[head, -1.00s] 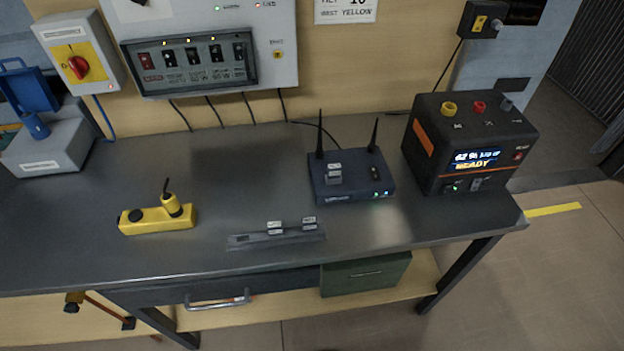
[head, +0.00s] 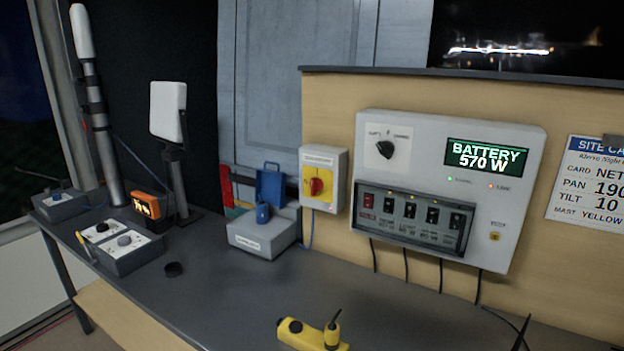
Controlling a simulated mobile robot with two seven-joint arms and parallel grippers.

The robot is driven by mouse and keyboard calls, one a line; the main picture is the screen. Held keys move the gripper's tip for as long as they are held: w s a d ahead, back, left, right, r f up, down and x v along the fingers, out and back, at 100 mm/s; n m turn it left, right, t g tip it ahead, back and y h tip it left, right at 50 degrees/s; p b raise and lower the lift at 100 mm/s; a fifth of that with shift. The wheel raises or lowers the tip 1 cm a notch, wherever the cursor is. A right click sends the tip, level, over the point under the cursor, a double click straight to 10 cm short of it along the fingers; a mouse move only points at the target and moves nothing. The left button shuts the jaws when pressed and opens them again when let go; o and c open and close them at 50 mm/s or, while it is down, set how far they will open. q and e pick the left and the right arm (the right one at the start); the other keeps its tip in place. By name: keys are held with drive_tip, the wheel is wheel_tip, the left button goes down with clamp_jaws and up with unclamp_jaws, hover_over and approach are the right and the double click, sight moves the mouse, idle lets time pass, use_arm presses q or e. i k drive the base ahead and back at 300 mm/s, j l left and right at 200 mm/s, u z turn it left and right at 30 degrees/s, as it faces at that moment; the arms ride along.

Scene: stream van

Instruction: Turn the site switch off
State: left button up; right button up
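A red rotary switch knob (head: 316,186) on a yellow plate sits on a small light-grey wall box (head: 341,162), left of the larger power panel; this looks like the site switch. Its plate lettering and exact pointer position are too small to read. The white panel (head: 511,213) shows "BATTERY 570 W" on its display (head: 486,156). It has a black selector knob (head: 385,149) and a dark strip of several rocker switches (head: 410,212), the leftmost red. Neither of my grippers is in view.
The dark bench (head: 240,305) runs below. Control boxes (head: 125,253) and a mast (head: 98,120) are at left.

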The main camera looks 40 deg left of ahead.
sight(316, 185)
drive_tip(key=u, duration=1.1)
